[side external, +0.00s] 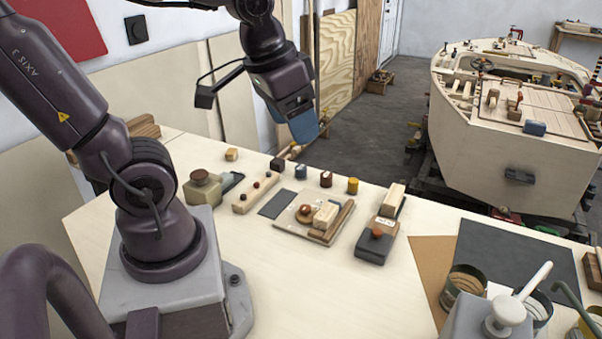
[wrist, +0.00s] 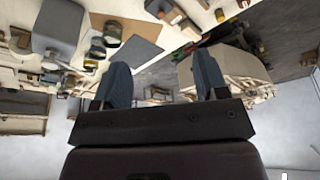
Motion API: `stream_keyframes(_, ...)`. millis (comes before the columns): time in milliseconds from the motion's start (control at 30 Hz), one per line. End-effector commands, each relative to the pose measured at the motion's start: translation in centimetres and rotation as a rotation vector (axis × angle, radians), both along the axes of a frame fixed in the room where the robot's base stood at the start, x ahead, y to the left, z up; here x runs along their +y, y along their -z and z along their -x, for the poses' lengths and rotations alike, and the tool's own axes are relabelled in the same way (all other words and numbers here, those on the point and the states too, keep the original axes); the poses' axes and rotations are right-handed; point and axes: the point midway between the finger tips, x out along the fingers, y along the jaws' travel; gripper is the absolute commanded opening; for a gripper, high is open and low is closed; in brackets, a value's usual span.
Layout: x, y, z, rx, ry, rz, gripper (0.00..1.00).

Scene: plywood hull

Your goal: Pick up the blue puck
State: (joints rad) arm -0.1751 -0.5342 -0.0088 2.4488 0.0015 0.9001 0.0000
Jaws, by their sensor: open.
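The blue puck (side external: 301,172) appears in the side external view as a small dark-blue cylinder standing near the far edge of the light wooden table (side external: 130,215). It stands between a dark block (side external: 277,165) and a dark red cylinder (side external: 326,179). My gripper (side external: 304,128) hangs in the air above and beyond that row, with blue fingers and nothing between them. In the wrist view my gripper (wrist: 163,82) shows two blue fingers spread apart and empty. I cannot make out the blue puck in the wrist view.
A yellow cylinder (side external: 352,186) stands in the same row. Nearer are a tray of wooden pieces (side external: 290,228), a dark block with a wooden top (side external: 374,245) and a dark flat plate (side external: 277,204). A plywood hull (side external: 480,140) stands beyond the table.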

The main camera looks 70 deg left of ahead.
Motion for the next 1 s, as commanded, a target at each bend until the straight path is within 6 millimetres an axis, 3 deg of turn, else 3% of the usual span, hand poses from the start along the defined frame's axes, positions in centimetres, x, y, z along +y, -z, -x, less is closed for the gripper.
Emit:
stream_keyframes(167, 5.4, 2.0, -3.9, 0.149, -0.082, 0.003, 0.67)
stream_keyframes(467, 16.9, 8.1, -8.7, 0.322, 0.169, 0.008, 0.67)
stream_keyframes(667, 25.4, 14.6, -9.5, 0.367, 0.52, 0.024, 0.67)
stream_keyframes(800, 30.4, 19.1, -9.5, 0.35, 0.853, 0.001, 0.67)
stream_keyframes(900, 32.8, 20.8, -9.9, 0.325, 1.107, -0.052, 0.67)
stream_keyframes(1000, 34.3, 20.3, -11.2, 0.305, 1.349, -0.14, 0.67)
